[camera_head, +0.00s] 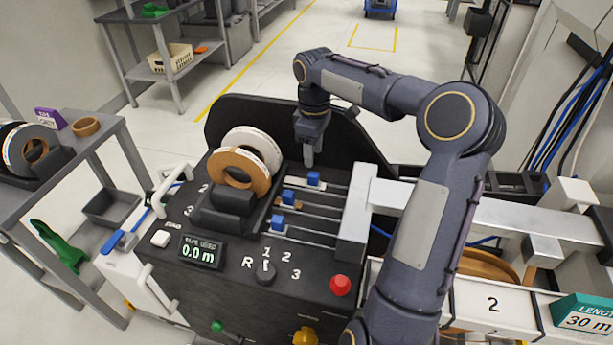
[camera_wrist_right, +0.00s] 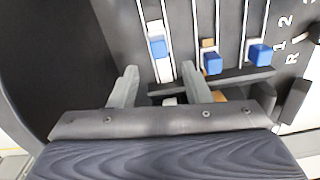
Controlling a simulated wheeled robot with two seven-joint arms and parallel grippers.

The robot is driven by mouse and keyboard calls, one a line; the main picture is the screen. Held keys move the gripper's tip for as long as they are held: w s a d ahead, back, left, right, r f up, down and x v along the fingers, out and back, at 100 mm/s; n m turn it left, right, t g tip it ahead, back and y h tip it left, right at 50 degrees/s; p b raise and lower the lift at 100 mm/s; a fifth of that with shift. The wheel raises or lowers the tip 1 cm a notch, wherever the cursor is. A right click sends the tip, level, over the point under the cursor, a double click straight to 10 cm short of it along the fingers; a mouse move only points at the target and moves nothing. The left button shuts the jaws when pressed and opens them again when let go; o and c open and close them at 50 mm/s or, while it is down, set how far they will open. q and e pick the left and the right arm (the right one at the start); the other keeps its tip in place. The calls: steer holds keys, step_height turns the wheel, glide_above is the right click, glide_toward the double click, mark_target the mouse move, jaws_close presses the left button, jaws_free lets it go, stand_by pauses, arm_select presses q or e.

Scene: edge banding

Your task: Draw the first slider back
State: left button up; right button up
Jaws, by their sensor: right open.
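Three blue sliders sit on rails on the black machine panel: a back one (camera_head: 313,178), a middle one (camera_head: 288,197) and a front one (camera_head: 277,222). I cannot tell which one counts as the first. My right gripper (camera_head: 308,160) points down just above the back slider. In the right wrist view its fingers (camera_wrist_right: 163,82) are apart and empty, with the back slider (camera_wrist_right: 157,46) a little beyond the gap between them. The middle slider (camera_wrist_right: 212,63) and front slider (camera_wrist_right: 259,53) lie to the right. My left gripper is not in view.
Brown and white tape rolls (camera_head: 238,168) stand left of the rails. A grey end block (camera_head: 356,222) closes the rails on the right. A red button (camera_head: 340,285), a selector knob (camera_head: 266,268) and a display reading 0.0 m (camera_head: 201,250) are at the front.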

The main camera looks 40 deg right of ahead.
mark_target(313, 174)
steer(key=shift+n, duration=0.6)
step_height(313, 174, down, 8)
steer(key=shift+r+b, duration=0.25)
steer(key=shift+b, duration=0.25)
jaws_close()
